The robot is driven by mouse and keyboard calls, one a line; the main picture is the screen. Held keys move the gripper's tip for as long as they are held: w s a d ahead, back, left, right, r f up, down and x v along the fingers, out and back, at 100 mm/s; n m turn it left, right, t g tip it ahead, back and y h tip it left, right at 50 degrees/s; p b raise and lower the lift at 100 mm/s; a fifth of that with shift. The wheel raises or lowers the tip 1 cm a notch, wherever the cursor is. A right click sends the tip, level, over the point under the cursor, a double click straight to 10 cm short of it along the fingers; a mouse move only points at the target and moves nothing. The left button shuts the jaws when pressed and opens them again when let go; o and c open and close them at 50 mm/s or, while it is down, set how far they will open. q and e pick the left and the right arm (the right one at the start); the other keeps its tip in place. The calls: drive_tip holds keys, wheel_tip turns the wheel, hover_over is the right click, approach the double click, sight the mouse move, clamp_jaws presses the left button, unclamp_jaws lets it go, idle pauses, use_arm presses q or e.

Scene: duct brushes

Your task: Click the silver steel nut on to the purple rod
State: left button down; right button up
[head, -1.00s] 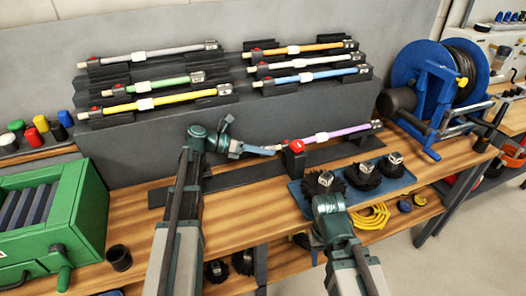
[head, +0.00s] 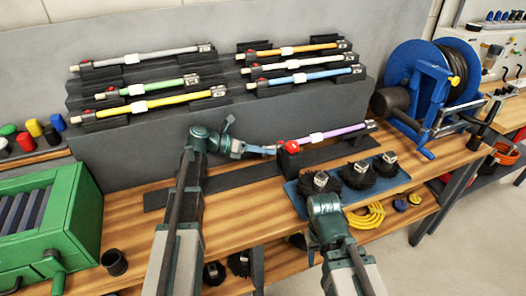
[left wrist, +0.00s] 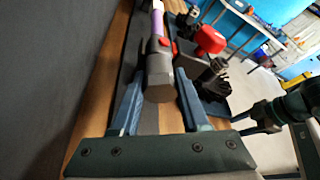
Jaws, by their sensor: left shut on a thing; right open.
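The purple rod (head: 345,131) lies on a dark holder on the bench, with a red knob (head: 291,146) near its left end. My left gripper (head: 268,151) is at that left end. In the left wrist view its two blue fingers (left wrist: 158,92) are on either side of the rod's grey, faceted end (left wrist: 159,72), shut on it. Silver steel nuts top three black brushes: a left one (head: 321,179), a middle one (head: 361,168) and a right one (head: 390,158). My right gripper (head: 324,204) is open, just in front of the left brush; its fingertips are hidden.
The brushes stand on a blue tray (head: 294,190). Several coloured rods rest on the stepped grey rack (head: 230,125) behind. A blue hose reel (head: 426,95) stands right, a green box (head: 70,215) left. A black cup (head: 114,262) sits near the front edge.

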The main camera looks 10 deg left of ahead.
use_arm(q)
drive_tip(key=shift+c, duration=1.6)
unclamp_jaws()
drive_tip(key=shift+s+a, duration=0.1)
